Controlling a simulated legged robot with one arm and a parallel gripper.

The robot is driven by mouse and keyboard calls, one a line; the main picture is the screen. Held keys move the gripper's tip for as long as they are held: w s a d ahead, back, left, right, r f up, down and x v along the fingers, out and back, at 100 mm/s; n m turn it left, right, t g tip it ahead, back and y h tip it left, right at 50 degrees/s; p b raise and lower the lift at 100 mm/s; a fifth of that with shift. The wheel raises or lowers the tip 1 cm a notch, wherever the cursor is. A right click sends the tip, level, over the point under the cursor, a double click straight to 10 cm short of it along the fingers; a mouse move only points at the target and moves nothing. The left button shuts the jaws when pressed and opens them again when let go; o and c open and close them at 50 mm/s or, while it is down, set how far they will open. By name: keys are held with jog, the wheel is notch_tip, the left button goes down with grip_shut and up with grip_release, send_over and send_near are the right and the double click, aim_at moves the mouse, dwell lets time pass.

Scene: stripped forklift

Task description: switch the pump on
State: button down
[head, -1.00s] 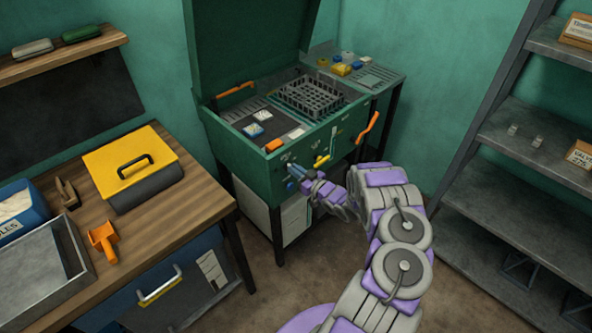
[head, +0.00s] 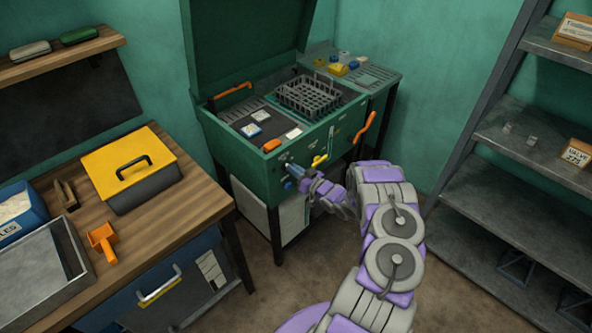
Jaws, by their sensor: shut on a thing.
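The green parts washer (head: 240,165) stands against the wall with its lid raised. Its front panel carries small controls, among them a yellow lever (head: 319,160) and a blue part (head: 289,185) low on the left. My gripper (head: 293,171) is at the left part of this panel, shut on a small control there. The fingers hide most of that control, so I cannot tell its shape or its setting. No pump label is readable.
A dark basket (head: 309,97) sits in the washer. A wooden bench (head: 180,213) with a yellow-lidded box (head: 130,163) is at left, grey shelves (head: 520,150) at right. Floor between is clear.

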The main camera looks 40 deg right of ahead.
jog(key=m, duration=0.2)
jog(key=w+r+m+p, duration=0.1)
jog(key=m, duration=0.1)
jog(key=d+m+p, duration=0.1)
jog(key=m, duration=0.1)
jog(key=shift+w+r, duration=0.2)
jog(key=shift+r, duration=0.1)
jog(key=m, duration=0.2)
jog(key=m+p, duration=0.1)
jog(key=shift+d+f+m, duration=0.15)
jog(key=shift+f+m, duration=0.1)
jog(key=shift+m, duration=0.15)
jog(key=shift+w+m, duration=0.1)
jog(key=shift+m, duration=0.7)
jog(key=c, duration=1.3)
grip_release()
jog(key=shift+c, duration=0.2)
jog(key=shift+o, duration=0.7)
jog(key=shift+s+d+f, duration=0.15)
jog(key=shift+s+d, duration=0.05)
jog(key=shift+s, duration=0.3)
jog(key=s+d+f+p, duration=0.1)
jog(key=s+f+p, duration=0.1)
jog(key=s, duration=1.5)
jog(key=shift+s+m+p, duration=0.4)
